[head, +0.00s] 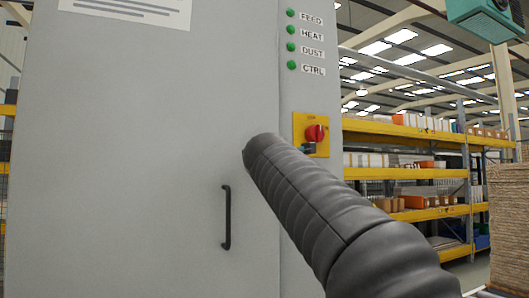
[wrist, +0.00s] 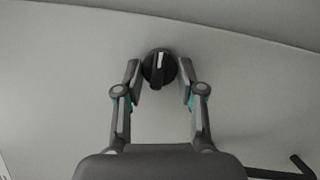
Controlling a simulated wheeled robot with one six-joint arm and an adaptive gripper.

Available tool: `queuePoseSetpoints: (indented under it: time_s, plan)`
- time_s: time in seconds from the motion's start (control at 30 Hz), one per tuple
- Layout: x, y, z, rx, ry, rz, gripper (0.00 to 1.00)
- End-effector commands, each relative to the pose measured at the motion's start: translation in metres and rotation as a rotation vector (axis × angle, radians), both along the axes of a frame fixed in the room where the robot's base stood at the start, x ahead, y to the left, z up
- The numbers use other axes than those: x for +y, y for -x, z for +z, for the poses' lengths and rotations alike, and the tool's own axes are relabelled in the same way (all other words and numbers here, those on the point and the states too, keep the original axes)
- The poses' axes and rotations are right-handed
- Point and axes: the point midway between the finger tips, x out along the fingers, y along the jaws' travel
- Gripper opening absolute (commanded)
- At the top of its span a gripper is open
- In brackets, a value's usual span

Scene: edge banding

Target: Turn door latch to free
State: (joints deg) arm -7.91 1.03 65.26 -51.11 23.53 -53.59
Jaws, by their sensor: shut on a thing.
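The door latch (wrist: 154,57) is a round black knob with a pale line and a grip bar on a grey cabinet door (head: 150,150). In the wrist view its bar and line stand about upright in the picture. My gripper (wrist: 160,76) has one finger at each side of the latch and is shut on it.
A black door handle (head: 226,217) stands out left of my arm; a black bar also shows at the wrist view's lower right (wrist: 285,173). A red switch (head: 315,133) on a yellow plate and green lamps (head: 291,39) are right of the door. Shelves (head: 410,170) stand behind.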

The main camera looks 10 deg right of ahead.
Motion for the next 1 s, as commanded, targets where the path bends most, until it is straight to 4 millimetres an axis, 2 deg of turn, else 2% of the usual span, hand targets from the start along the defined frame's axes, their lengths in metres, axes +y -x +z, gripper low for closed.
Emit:
queuePoseSetpoints:
  time_s: [0.23,0.27,0.3,0.37,0.77,1.0]
  plan:
    - [0.0,0.0,0.0,-0.001,-0.002,0.001,0.04]
    - [0.0,0.0,0.0,-0.001,-0.002,0.001,0.41]
    - [0.0,0.0,0.0,-0.001,-0.002,0.001,0.51]
    - [0.0,0.0,0.0,-0.001,-0.001,0.001,0.64]
    - [0.001,0.004,0.0,0.0,0.001,0.001,0.64]
    - [0.007,0.036,-0.004,0.0,0.002,0.002,0.64]
